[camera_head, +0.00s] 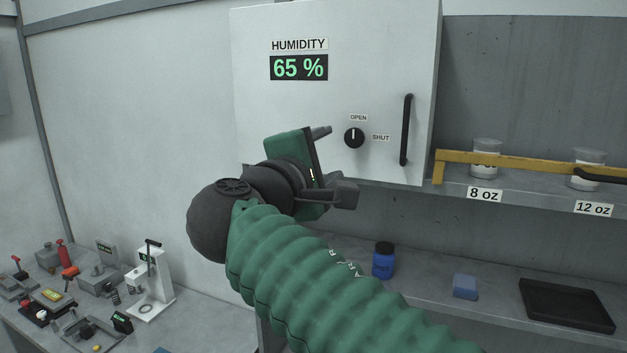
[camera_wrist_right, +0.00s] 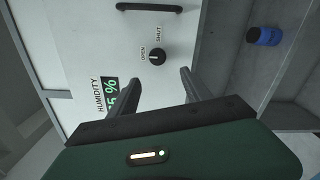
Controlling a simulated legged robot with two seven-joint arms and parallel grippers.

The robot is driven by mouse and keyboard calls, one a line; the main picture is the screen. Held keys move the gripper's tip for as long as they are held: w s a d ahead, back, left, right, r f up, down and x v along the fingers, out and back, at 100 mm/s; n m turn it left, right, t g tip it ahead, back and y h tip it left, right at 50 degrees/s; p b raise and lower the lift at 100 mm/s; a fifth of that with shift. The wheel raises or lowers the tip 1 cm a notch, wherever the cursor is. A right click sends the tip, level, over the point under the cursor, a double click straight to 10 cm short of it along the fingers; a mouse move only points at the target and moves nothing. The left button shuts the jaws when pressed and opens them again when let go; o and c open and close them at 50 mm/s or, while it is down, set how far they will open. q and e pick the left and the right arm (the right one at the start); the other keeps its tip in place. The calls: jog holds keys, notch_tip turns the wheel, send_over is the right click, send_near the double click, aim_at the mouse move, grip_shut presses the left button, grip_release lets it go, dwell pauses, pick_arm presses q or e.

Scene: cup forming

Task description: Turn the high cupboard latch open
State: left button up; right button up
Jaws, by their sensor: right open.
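The cupboard latch is a round black knob (camera_head: 354,138) on the white cupboard door (camera_head: 350,60). Its white mark stands upright, toward the OPEN label (camera_head: 358,117) above it; the SHUT label (camera_head: 380,137) is to its right. My right gripper (camera_head: 338,163) is open and empty, in front of the door, a little left of and below the knob in the head view. In the right wrist view the knob (camera_wrist_right: 157,57) shows beyond and between the two fingertips (camera_wrist_right: 160,77), apart from them. My left gripper is not in view.
A black vertical handle (camera_head: 406,130) is on the door's right side. A yellow bar (camera_head: 510,160) crosses the shelf with white containers (camera_head: 487,150). Below are a blue jar (camera_head: 383,262), a blue block (camera_head: 465,286) and a black tray (camera_head: 567,305). Several small devices stand lower left.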

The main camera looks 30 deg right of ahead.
jog(key=v, duration=0.5)
jog(key=shift+a+b, duration=0.3)
jog(key=shift+b, duration=0.05)
jog(key=shift+d, duration=0.1)
jog(key=w+a+f+g+y, duration=0.15)
jog(key=f+y, duration=0.25)
jog(key=f, duration=1.3)
jog(key=w+f+g+y, duration=0.2)
jog(key=f+g+y, duration=0.15)
jog(key=f, duration=1.25)
jog(key=s+f+m+g+y, duration=0.2)
jog(key=s+f+m, duration=0.3)
jog(key=s+f, duration=0.3)
jog(key=s+a+f+m+g+y, duration=0.1)
jog(key=s+f+m+y, duration=0.3)
jog(key=s+f, duration=0.5)
notch_tip(320, 180, down, 9)
jog(key=shift+s+a+r+m+g, duration=0.2)
jog(key=shift+m+g, duration=0.4)
jog(key=shift+m, duration=0.6)
jog(key=shift+c, duration=0.5)
